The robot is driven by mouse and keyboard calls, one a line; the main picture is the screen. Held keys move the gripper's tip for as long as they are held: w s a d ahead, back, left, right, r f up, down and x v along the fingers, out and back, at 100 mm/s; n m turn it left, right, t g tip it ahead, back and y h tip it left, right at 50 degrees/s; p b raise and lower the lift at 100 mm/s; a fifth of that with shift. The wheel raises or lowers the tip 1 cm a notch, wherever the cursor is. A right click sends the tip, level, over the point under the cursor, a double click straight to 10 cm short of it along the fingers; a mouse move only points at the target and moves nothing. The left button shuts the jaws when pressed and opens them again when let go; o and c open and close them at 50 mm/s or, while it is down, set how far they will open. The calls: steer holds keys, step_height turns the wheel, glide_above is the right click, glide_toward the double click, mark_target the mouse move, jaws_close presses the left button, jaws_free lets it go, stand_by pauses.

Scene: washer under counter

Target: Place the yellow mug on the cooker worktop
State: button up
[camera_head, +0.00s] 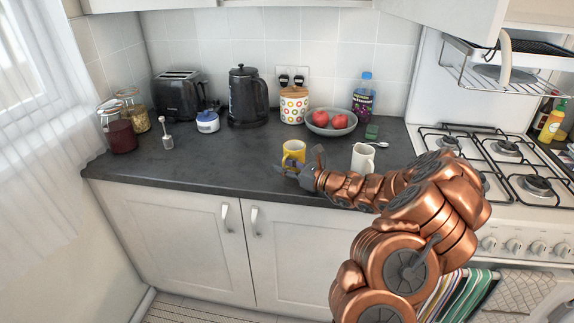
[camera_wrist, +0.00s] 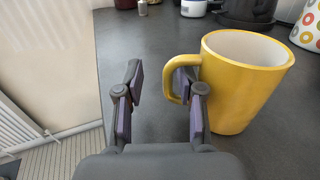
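The yellow mug (camera_head: 294,151) stands upright on the dark counter, near its front edge. In the wrist view the mug (camera_wrist: 240,85) is large at the right, with its handle (camera_wrist: 171,82) towards my gripper. My gripper (camera_head: 298,167) is at the mug's front side, low over the counter. In the wrist view my gripper (camera_wrist: 158,88) is open, with the right finger overlapping the handle; I cannot tell whether they touch. The left finger stands apart from the mug. The white cooker top (camera_head: 487,169) with its burners is at the right, partly hidden by my arm.
A white mug (camera_head: 363,158) and a spoon (camera_head: 381,144) are right of my gripper. A bowl of red fruit (camera_head: 331,122), patterned canister (camera_head: 293,105), kettle (camera_head: 248,96) and toaster (camera_head: 180,95) stand behind. A wire rack (camera_head: 505,75) hangs above the cooker. The counter's left front is clear.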

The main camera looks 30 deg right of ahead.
steer(key=v, duration=1.1)
steer(key=shift+s+d, duration=0.1)
steer(key=shift+s, duration=0.2)
steer(key=shift+r, duration=0.1)
steer(key=s+a+r+n+g+y, duration=0.25)
steer(key=a+n+g, duration=0.3)
steer(key=a, duration=0.65)
steer(key=s+a+r+n+g+y, duration=0.1)
steer(key=a+r+n+g+y, duration=0.25)
steer(key=a+n, duration=0.65)
steer(key=s+a+n+g+h, duration=0.2)
steer(key=s+a+g, duration=0.3)
steer(key=s+a, duration=0.45)
steer(key=s+a+f+n+g+h, duration=0.2)
steer(key=s+a+n+g+h, duration=0.15)
steer(key=s+a+n, duration=0.35)
steer(key=s+d+f+n+h+p, duration=0.1)
steer(key=s+d+n+h, duration=0.5)
steer(key=s, duration=0.8)
steer(key=d+h, duration=0.2)
steer(key=d, duration=0.2)
steer(key=shift+s+d+h, duration=0.15)
steer(key=shift+d+h, duration=0.1)
steer(key=shift+h, duration=0.1)
